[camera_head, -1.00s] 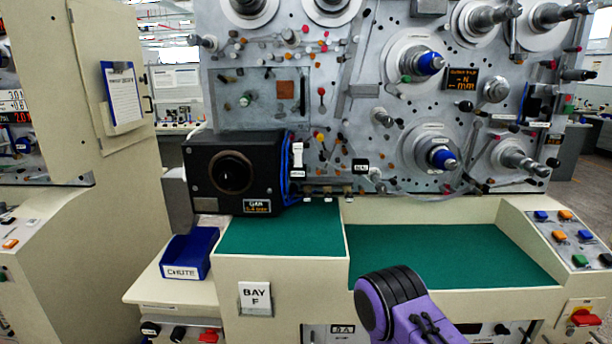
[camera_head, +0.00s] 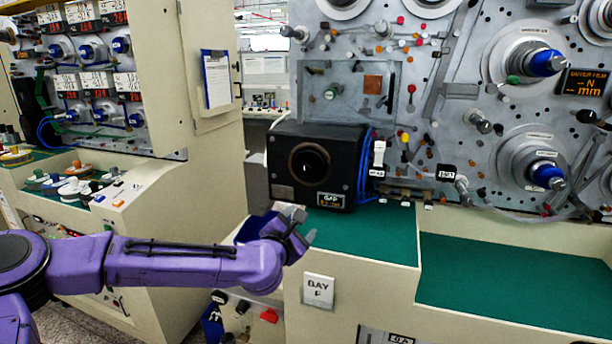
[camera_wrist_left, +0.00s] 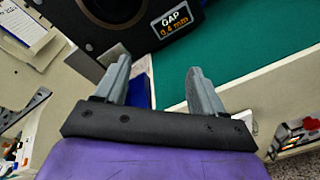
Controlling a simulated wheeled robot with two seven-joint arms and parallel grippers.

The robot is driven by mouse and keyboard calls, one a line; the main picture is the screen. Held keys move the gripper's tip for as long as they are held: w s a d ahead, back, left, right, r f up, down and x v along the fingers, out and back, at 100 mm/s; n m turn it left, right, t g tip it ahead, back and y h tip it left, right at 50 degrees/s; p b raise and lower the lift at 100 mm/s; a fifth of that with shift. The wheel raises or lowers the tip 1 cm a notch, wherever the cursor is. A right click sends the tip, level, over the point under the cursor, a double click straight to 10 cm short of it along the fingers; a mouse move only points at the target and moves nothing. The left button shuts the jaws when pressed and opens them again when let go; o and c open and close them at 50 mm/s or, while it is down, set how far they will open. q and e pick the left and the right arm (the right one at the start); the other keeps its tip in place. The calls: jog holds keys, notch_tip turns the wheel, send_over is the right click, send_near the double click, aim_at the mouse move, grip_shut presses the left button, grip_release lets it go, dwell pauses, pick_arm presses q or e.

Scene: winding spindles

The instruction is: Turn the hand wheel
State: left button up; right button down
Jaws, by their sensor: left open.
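I cannot make out a part that is surely the hand wheel. A black box (camera_head: 290,139) on the green ledge has a dark round opening with a ring (camera_head: 310,163) on its front and a gap readout (camera_head: 330,200). My left gripper (camera_head: 298,232) is just below and in front of this box, apart from it. In the left wrist view its two grey fingers (camera_wrist_left: 158,72) are spread with nothing held between them, and the box (camera_wrist_left: 68,28) and its readout (camera_wrist_left: 173,20) lie beyond. My right gripper is out of view.
A blue bin (camera_head: 252,226) is mostly hidden behind my left arm. Spindles with blue hubs (camera_head: 547,62) and small pegs stick out of the grey panel (camera_head: 450,110). The green ledge (camera_head: 500,275) at right is clear. A cream cabinet (camera_head: 222,140) stands at left.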

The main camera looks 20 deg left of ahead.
aim_at(304, 171)
pick_arm(q)
jog(key=w+a+r+n+t, duration=0.25)
jog(key=r+n, duration=0.25)
jog(key=r, duration=0.3)
jog(key=shift+n+g, duration=0.4)
jog(key=shift+g, duration=0.05)
jog(key=w+p, duration=0.4)
jog(key=w, duration=0.5)
jog(key=shift+a+r, duration=0.1)
jog(key=shift+w+p, duration=0.3)
jog(key=shift+w, duration=0.2)
jog(key=c, duration=1.1)
